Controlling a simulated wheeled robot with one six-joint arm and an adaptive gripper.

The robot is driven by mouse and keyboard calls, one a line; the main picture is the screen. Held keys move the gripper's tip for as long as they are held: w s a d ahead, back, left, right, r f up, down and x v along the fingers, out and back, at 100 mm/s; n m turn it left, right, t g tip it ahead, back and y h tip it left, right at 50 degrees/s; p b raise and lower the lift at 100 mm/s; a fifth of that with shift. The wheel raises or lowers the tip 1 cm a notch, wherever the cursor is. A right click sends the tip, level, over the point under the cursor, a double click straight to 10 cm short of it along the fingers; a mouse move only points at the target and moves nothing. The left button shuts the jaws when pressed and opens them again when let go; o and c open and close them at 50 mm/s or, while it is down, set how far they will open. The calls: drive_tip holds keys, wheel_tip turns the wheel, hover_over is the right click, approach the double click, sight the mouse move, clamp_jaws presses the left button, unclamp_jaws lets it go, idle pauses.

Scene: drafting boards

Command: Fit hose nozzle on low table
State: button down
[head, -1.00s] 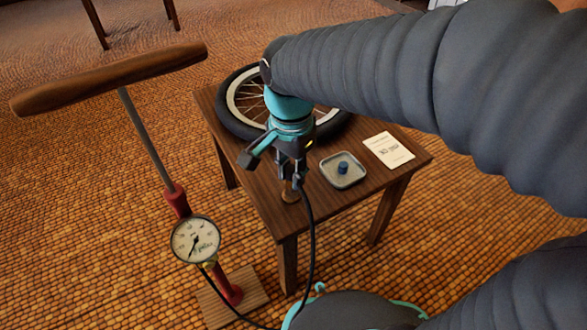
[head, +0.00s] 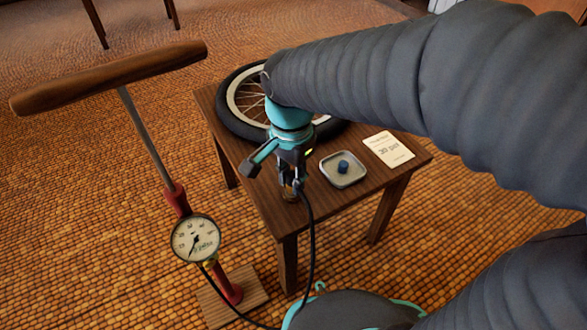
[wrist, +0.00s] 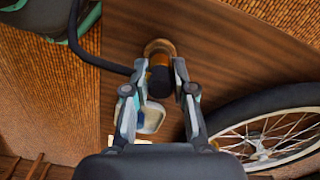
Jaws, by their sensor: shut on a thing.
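My gripper (head: 291,187) is shut on the black hose nozzle (wrist: 160,82), low over the near corner of the low table (head: 350,202). In the wrist view my gripper (wrist: 163,68) has one fingertip on each side of the nozzle. The black hose (head: 311,235) runs from the nozzle down toward the floor pump; it also shows in the wrist view (wrist: 98,61). A round wooden holder (wrist: 160,46) lies at the fingertips; I cannot tell whether the nozzle still touches it. The spoked wheel (head: 227,118) lies flat on the table, partly behind my arm. Its valve is not discernible.
The red floor pump (head: 177,200) with a wooden handle (head: 110,78) and dial gauge (head: 195,238) stands left of the table. A small dish (head: 357,179) holds a blue cap (head: 343,167). A card (head: 388,150) lies at the right. Bare tabletop lies between wheel and dish.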

drive_tip(key=shift+f, duration=0.3)
drive_tip(key=c, duration=0.9)
unclamp_jaws()
wheel_tip(320, 180, up, 12)
